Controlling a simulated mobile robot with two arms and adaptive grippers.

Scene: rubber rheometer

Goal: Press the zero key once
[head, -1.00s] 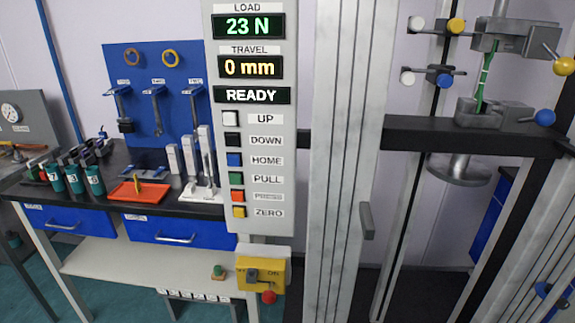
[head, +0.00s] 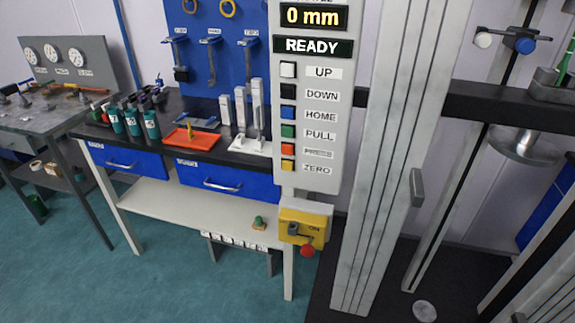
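The control panel (head: 332,188) is a tall light grey box fixed beside the machine's column, right of the picture's middle. Its yellow zero key (head: 288,165) is the lowest in the column of keys, left of the label ZERO (head: 317,169). Above it are the red press key (head: 288,149), green pull key (head: 288,131), blue home key (head: 288,113), black down key (head: 288,91) and white up key (head: 289,69). The travel display (head: 313,17) reads 0 mm and the status display (head: 313,46) reads READY. The load display is out of view. Neither gripper is in view.
Left is a bench with blue drawers (head: 222,180) and an orange tray (head: 192,138). The green floor (head: 170,285) in front is clear.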

